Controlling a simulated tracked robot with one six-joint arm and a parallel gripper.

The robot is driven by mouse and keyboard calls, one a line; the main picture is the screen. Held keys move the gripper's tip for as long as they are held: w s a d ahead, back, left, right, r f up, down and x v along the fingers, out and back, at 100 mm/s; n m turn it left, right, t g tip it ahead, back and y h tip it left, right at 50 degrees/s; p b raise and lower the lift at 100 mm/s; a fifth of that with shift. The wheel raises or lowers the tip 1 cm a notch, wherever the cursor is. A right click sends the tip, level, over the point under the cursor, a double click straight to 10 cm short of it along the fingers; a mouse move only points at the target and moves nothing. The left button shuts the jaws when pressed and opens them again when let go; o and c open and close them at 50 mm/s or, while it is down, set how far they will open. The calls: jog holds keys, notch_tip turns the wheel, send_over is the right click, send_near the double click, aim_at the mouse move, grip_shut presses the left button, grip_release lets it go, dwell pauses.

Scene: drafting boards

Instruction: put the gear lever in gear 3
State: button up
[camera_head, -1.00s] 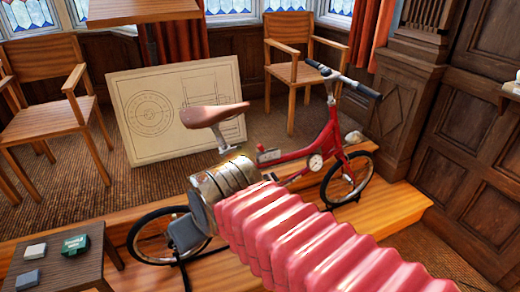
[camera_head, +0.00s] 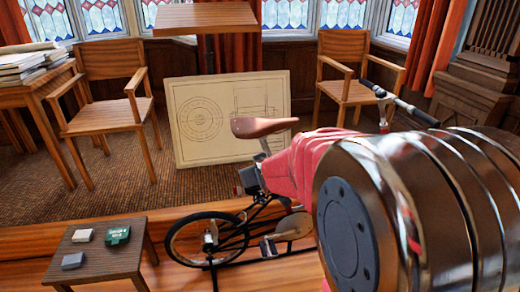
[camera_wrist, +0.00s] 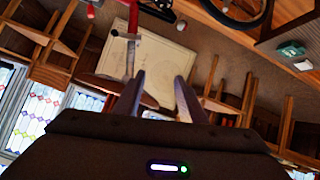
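The gear lever cannot be made out in either view. In the wrist view the picture is upside down; the silver seat post (camera_wrist: 131,52) and the rear wheel (camera_wrist: 236,8) show there. My gripper (camera_wrist: 160,76) is open, its two dark fingers apart with nothing held between them. The gripper's fingers do not show in the head view.
A low table (camera_head: 112,262) with small boxes, one of them green (camera_head: 117,235), stands at the front left. A drawing board (camera_head: 200,140) leans behind the bicycle. Wooden chairs (camera_head: 110,65) (camera_head: 350,50) stand behind.

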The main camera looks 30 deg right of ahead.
jog(key=w+d+f+t+h, duration=0.1)
jog(key=w+d+f, duration=0.25)
jog(key=d, duration=0.45)
jog(key=w+d+f+t+h, duration=0.2)
jog(key=w+d+f, duration=0.1)
jog(key=d+f, duration=0.3)
jog(key=s+d+f+t+h, duration=0.2)
jog(key=s+d+f, duration=0.1)
jog(key=d+f, duration=0.7)
jog(key=shift+d, duration=1)
jog(key=shift+w, duration=0.1)
jog(key=shift+x, duration=6.85)
jog(key=shift+d+r, duration=0.1)
jog(key=shift+c, duration=0.5)
grip_shut()
